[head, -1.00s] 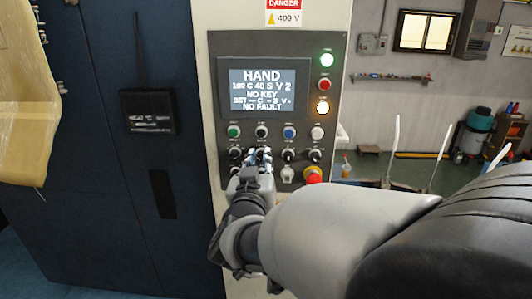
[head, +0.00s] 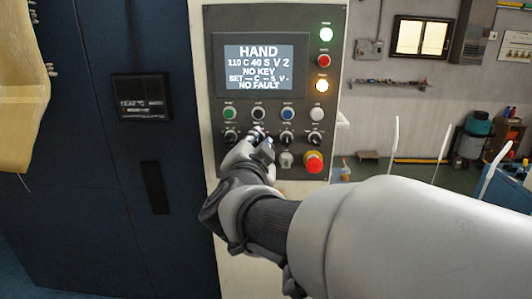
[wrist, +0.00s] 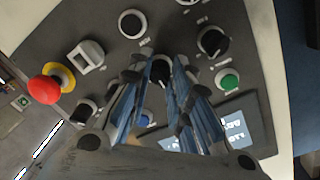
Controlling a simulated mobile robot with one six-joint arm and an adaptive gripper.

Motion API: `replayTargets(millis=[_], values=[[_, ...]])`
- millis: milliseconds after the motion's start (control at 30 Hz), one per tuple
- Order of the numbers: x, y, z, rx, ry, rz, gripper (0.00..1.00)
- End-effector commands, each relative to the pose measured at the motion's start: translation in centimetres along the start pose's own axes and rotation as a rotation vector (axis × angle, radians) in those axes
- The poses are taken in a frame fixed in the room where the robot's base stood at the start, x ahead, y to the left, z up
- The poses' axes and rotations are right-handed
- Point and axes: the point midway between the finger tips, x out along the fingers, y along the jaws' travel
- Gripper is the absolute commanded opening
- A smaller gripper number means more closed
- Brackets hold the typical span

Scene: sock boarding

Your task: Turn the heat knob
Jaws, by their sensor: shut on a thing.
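The control panel (head: 214,90) stands upright on the machine. My gripper (head: 262,143) is at its knob row, with its blue fingers (wrist: 156,98) around the second knob from the left, taken as the heat knob (wrist: 160,68). The gripper is shut on this knob, which is mostly hidden in the head view. Its label is too small to read. The leftmost knob (head: 230,137) is free beside it; it also shows in the wrist view (wrist: 212,42). The screen (head: 260,66) reads HAND, 110 C 40 S V 2, NO KEY, NO FAULT.
Buttons including a green one (head: 229,113) sit just above the knobs. Two more knobs (head: 287,138) lie to the right. Below them are a white switch (head: 286,159) and the red emergency stop (head: 313,161), close to my gripper. A dark cabinet (head: 90,220) fills the left.

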Motion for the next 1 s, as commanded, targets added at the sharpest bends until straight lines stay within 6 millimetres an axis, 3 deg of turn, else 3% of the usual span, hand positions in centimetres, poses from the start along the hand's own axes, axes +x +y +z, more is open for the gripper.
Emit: replayTargets(millis=[1000], values=[[-0.01,0.12,0.05,0.907,-0.041,-0.011,0.00]])
